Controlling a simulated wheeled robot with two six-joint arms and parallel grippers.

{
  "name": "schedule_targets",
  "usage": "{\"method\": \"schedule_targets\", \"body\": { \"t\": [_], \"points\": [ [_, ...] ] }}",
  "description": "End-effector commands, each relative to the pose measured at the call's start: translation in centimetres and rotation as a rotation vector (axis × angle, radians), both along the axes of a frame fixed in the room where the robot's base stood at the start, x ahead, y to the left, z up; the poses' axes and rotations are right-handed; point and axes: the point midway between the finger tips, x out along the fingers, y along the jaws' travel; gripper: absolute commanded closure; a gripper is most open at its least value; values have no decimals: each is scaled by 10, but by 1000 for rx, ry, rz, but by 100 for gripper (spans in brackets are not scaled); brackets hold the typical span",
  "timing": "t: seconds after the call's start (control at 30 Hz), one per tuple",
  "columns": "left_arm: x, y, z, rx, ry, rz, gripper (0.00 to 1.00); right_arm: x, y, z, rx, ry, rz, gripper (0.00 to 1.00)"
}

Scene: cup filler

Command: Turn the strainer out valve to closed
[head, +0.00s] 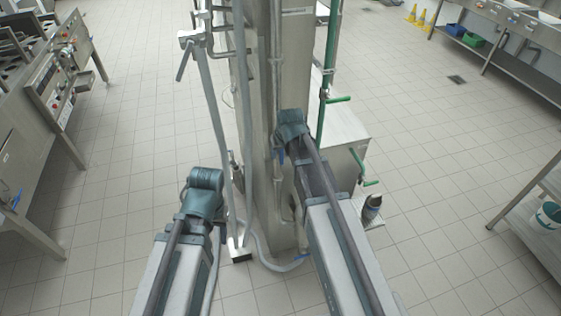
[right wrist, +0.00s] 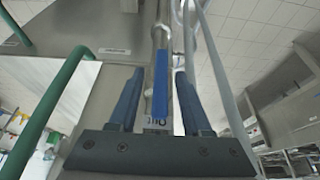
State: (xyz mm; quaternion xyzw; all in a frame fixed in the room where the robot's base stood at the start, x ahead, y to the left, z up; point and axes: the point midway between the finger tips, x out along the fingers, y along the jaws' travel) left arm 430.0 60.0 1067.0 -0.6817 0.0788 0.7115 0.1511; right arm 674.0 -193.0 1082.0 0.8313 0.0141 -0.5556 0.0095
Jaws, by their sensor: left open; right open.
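In the right wrist view, a long blue valve lever (right wrist: 161,85) lies along a metal pipe, between the two fingers of my right gripper (right wrist: 159,75). The fingers are apart, with a gap on each side of the lever. A small label shows behind the lever's lower end; I cannot read it surely. In the head view, my right gripper (head: 290,138) is at the steel column (head: 262,190), and its fingers are mostly hidden. My left gripper (head: 205,186) is open and empty, low in front and left of the column, apart from the pipes.
A grey hose (head: 216,130) and thin pipes run beside the column on the left. A green pipe (head: 329,60) with green handles (head: 369,183) stands on the right. A dark cylinder (head: 371,207) sits low beside my right arm.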

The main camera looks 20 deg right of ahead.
Motion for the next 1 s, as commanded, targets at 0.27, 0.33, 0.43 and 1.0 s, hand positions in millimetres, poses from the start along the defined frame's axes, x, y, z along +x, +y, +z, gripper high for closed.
{"method": "schedule_targets", "body": {
  "t": [0.27, 0.33, 0.43, 1.0],
  "points": [
    [0, 0, -9, 1, 0, -3, 50, 4, 0, -9, 0, 0, 0, 51],
    [0, 0, -9, 1, 0, -3, 50, 4, 0, -9, 0, 0, 0, 51],
    [0, 0, -9, 1, 0, -3, 50, 4, 0, -9, 0, 0, 0, 58],
    [0, 0, -9, 1, 0, -2, 50, 4, 0, -9, 0, 0, 0, 100]
  ]
}}
